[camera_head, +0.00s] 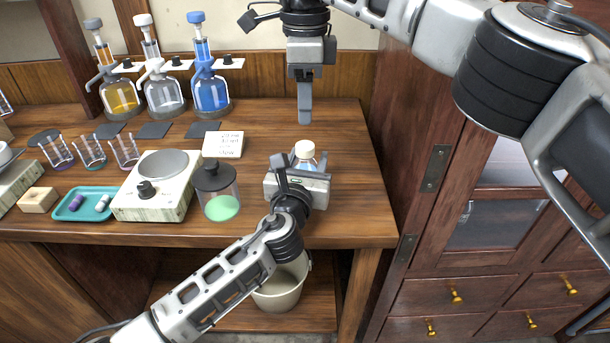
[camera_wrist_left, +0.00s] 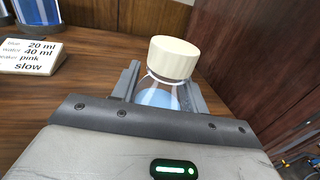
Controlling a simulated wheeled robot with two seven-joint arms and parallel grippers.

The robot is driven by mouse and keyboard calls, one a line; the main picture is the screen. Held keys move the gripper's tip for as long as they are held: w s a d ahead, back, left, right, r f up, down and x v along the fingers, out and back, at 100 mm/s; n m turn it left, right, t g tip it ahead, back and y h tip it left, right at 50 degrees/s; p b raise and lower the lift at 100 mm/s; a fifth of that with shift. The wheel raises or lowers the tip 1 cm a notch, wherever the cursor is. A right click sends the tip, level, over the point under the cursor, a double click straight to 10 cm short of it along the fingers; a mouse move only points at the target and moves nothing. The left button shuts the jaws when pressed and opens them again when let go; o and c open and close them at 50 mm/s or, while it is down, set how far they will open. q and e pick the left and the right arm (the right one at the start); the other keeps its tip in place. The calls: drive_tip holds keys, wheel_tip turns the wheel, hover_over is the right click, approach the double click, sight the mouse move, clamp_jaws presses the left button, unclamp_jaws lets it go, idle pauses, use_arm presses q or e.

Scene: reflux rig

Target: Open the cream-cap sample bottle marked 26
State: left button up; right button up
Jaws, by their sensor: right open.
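The sample bottle (camera_head: 306,150) has a cream cap, clear glass and pale blue liquid. It stands upright near the table's right end, partly hidden by my left gripper; no 26 marking shows. My left gripper (camera_head: 301,166) has a finger on each side of the bottle's body, shut on it below the cap. In the left wrist view the cream cap (camera_wrist_left: 174,57) sits on the bottle above the fingers. My right gripper (camera_head: 304,118) points down, open and empty, above and behind the bottle; its fingers overlap in this view.
A card (camera_head: 223,144), a jar with green liquid (camera_head: 222,207) and a hotplate (camera_head: 155,205) stand left of the bottle. Dispenser bottles (camera_head: 211,92) stand at the back. A dark cabinet (camera_head: 480,220) is at right. The table right of the bottle is clear.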

sight(305, 145)
use_arm(q)
clamp_jaws()
use_arm(e)
drive_tip(key=m, duration=1.4)
drive_tip(key=shift+m, duration=0.4)
drive_tip(key=m, duration=0.9)
drive_tip(key=shift+m, duration=0.3)
drive_tip(key=m, duration=0.9)
drive_tip(key=shift+m, duration=0.4)
drive_tip(key=m, duration=0.5)
drive_tip(key=shift+m, duration=0.4)
drive_tip(key=shift+f+m, duration=0.3)
drive_tip(key=shift+f, duration=3.7)
